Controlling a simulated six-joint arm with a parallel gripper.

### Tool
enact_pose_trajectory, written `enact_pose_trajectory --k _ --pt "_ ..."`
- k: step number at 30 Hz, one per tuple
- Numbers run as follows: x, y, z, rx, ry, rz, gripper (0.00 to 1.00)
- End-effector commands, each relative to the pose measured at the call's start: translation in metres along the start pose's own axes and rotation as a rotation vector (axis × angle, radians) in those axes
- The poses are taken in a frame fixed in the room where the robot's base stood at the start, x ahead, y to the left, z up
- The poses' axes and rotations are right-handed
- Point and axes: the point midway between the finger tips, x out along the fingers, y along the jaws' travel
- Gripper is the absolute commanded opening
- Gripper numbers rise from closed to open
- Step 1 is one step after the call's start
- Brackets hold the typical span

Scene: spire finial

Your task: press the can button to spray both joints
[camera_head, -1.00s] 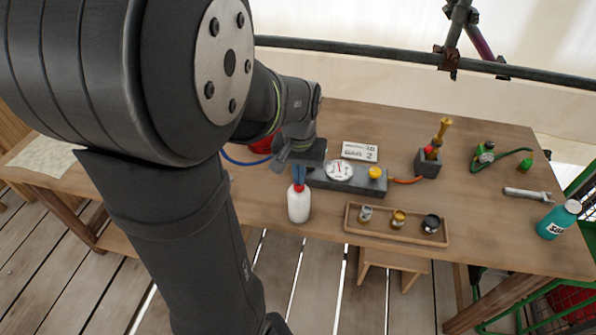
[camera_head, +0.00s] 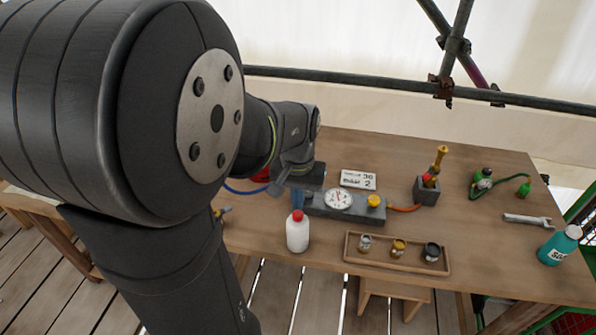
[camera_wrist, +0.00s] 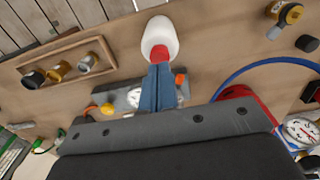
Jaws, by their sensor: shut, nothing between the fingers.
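The white can (camera_head: 297,236) with a red top button (camera_head: 297,215) stands upright near the front of the bench. In the wrist view the can (camera_wrist: 160,36) and its red button (camera_wrist: 160,53) are just beyond my fingertips. My gripper (camera_head: 297,207) has blue fingers, shut together and empty, pointing down right above the button. In the wrist view the fingertips (camera_wrist: 160,67) line up with the button; I cannot tell whether they touch it. A brass finial (camera_head: 438,162) stands in a dark block on the right. I cannot tell which parts are the two joints.
Behind the can is a grey block with a dial gauge (camera_head: 338,199) and yellow knob (camera_head: 374,201). A wooden tray (camera_head: 351,254) holds three small jars.

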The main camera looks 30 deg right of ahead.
Motion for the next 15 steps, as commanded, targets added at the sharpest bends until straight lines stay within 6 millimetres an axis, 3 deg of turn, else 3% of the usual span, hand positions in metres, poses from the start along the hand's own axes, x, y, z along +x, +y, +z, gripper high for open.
enact_pose_trajectory --k 6,15 --pt "-0.056 0.0 -0.002 0.0 0.01 0.001 0.0" --pt "-0.099 0.0 -0.002 0.0 0.008 0.0 0.0"
